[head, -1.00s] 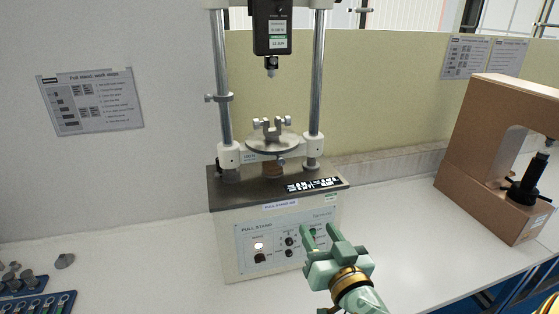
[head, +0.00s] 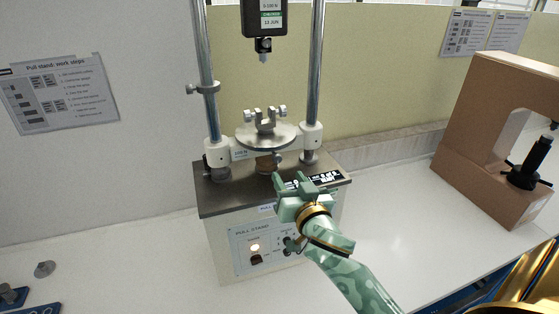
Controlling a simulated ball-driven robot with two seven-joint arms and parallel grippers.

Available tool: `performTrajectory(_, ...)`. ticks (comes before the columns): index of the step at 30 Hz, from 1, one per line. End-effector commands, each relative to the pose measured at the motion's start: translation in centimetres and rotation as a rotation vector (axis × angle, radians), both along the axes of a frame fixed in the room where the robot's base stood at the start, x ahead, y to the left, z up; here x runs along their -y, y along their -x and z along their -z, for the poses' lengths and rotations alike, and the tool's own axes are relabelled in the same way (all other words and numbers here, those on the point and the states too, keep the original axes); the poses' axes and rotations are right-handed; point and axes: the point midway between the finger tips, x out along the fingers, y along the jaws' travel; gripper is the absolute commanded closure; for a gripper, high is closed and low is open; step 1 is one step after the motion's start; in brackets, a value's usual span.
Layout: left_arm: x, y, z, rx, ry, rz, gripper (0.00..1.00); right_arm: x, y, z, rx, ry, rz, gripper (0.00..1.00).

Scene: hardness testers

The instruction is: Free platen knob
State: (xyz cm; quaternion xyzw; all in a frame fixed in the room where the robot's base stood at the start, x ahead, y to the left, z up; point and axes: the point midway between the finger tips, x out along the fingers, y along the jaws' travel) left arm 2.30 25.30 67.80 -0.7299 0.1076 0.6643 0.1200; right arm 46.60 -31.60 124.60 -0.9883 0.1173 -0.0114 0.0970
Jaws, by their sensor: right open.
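The pull stand (head: 225,200) stands on the white bench, with a round metal platen (head: 255,140) between its two posts. A small clamp with screw ends (head: 266,122) sits on the platen. The platen knob (head: 278,158) is a small metal knob at the front, just under the platen's rim. My right gripper (head: 288,178) is open and empty. In the picture it is just below the knob, in front of the stand's top, and it covers part of the label and control panel. I cannot tell its exact depth gap to the knob. My left gripper is not in view.
The force gauge (head: 263,18) hangs above the platen. Upright posts (head: 318,75) flank it, the left one with a collar (head: 208,88). A brown C-frame tester (head: 465,135) stands at the right. The bench (head: 385,205) between the two machines is clear.

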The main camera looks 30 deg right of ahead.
Motion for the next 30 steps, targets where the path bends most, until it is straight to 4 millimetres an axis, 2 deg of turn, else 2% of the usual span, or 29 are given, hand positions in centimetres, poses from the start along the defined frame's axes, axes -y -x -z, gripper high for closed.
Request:
performTrajectory(3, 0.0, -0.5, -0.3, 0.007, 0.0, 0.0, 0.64, 0.7, -2.9, -0.2, 0.002, 0.001, 0.0, 0.56)
performTrajectory(9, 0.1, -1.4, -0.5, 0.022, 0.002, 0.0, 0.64, 1.4, -6.0, 0.0, 0.001, 0.001, -0.001, 0.56)
performTrajectory(15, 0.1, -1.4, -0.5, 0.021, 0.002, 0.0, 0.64, 1.7, -7.1, 0.0, 0.0, 0.0, -0.001, 0.56)
performTrajectory(22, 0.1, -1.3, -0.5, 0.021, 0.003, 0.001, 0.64, 1.7, -7.2, 0.0, 0.0, -0.001, -0.001, 0.56)
performTrajectory(27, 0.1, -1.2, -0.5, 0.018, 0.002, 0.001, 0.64, 1.7, -7.2, 0.1, 0.0, -0.001, -0.001, 1.0)
performTrajectory(30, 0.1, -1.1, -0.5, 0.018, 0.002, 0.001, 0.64, 1.7, -7.1, 0.1, -0.001, -0.001, -0.001, 1.0)
